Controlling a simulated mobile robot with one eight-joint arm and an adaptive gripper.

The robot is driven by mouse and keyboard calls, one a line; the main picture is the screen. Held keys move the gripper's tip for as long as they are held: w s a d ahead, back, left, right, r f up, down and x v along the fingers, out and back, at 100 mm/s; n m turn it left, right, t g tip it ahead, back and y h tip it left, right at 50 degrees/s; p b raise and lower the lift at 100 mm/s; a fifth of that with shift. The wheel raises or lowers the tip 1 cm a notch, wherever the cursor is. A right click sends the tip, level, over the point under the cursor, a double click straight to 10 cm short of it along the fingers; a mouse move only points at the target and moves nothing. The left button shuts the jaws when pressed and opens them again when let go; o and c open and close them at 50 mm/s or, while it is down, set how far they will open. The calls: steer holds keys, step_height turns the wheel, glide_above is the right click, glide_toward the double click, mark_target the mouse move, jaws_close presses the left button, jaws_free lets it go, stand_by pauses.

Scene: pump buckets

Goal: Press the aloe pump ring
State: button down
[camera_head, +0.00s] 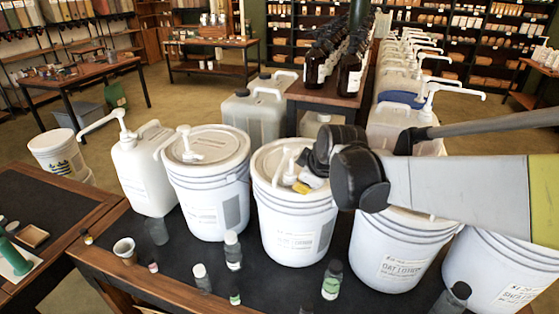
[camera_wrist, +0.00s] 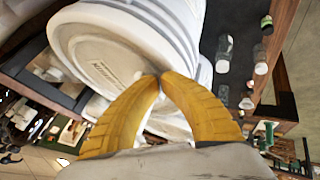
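A white bucket (camera_head: 292,225) with a pump stands in the middle of the row in the head view; its label is too small to read, so I cannot tell if it is the aloe one. Its white pump (camera_head: 285,167) rises from the lid, partly hidden by my gripper. My gripper (camera_head: 300,187) hangs over this lid, its yellow fingers beside the pump. In the wrist view the two yellow fingertips (camera_wrist: 160,76) meet with no clear gap, and a white bucket lid (camera_wrist: 105,60) with lettering lies beyond them. I cannot tell whether the fingertips touch the pump. No ring is distinguishable.
Another pump bucket (camera_head: 208,185) stands to the left, beside a white jug (camera_head: 142,172). The oat lotion bucket (camera_head: 400,250) stands to the right, under my arm. Small bottles, such as a green-labelled one (camera_head: 332,280), stand along the table's front. Brown bottles (camera_head: 350,70) stand behind.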

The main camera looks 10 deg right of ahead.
steer(key=shift+w+d, duration=0.1)
steer(key=shift+d, duration=0.3)
stand_by(0.7)
